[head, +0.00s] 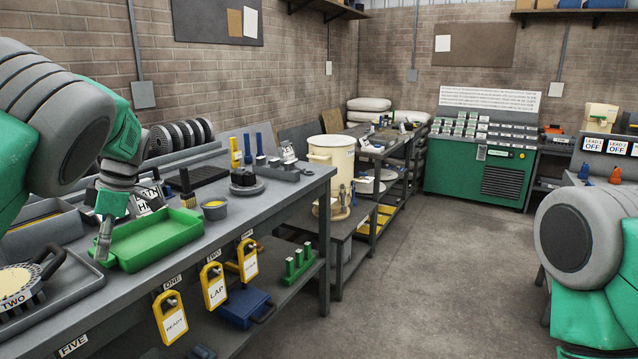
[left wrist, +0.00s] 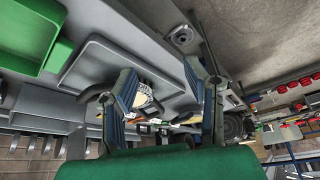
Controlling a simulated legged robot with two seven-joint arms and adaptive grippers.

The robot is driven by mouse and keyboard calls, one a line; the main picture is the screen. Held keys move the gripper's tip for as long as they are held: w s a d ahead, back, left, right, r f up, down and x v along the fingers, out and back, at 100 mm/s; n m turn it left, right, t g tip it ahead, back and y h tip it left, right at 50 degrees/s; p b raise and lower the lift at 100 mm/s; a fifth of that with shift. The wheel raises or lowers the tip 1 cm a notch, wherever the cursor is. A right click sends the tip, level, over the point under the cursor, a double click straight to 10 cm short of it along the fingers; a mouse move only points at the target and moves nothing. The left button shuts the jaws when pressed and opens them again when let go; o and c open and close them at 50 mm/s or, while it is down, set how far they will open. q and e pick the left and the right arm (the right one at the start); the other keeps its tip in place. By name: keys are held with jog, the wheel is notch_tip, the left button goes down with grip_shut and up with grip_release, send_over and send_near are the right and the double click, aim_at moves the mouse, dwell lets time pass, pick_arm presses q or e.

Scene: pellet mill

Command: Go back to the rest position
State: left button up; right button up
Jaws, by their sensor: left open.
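My left gripper (head: 104,240) points down beside the left end of the green tray (head: 165,252) on the workbench. In the left wrist view its two fingers (left wrist: 165,85) stand well apart with nothing held between them. A green tray corner (left wrist: 30,35) shows at the upper left there, apart from the fingers. Part of my right arm shows at the right edge of the head view, but its gripper is out of the picture.
A grey tray (head: 75,285) holds a round disc marked TWO (head: 15,285). A small grey bowl (head: 214,207) stands right of the green tray. Yellow tags (head: 214,286) hang at the bench's front edge. The floor (head: 430,270) to the right is clear.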

pick_arm(q)
jog(key=s+a+f+m+b, duration=0.1)
jog(key=s+a+f+m, duration=0.1)
jog(key=f, duration=0.6)
jog(key=s+a+f+m+b, duration=0.2)
jog(key=f, duration=0.5)
jog(key=s+d+f+m+t+b, duration=0.1)
jog(key=s+d+f+m+b, duration=0.15)
jog(key=s+f, duration=0.45)
jog(key=s+d+f+m+b, duration=0.2)
jog(key=d+f+m, duration=0.2)
jog(key=f, duration=0.6)
jog(key=s+d+f+m+h+b, duration=0.2)
jog(key=s+d+f+m+b, duration=0.35)
jog(key=s+f, duration=0.8)
jog(key=s+d+f+m+t+h+b, duration=0.1)
jog(key=s+d+m+t, duration=0.1)
jog(key=s+d+m, duration=0.7)
jog(key=shift+s+d+f+h, duration=0.15)
jog(key=shift+s+f+h, duration=0.2)
jog(key=shift+s, duration=1.25)
pick_arm(e)
notch_tip(320, 180, down, 14)
jog(key=shift+s+f, duration=0.2)
jog(key=shift+f, duration=0.05)
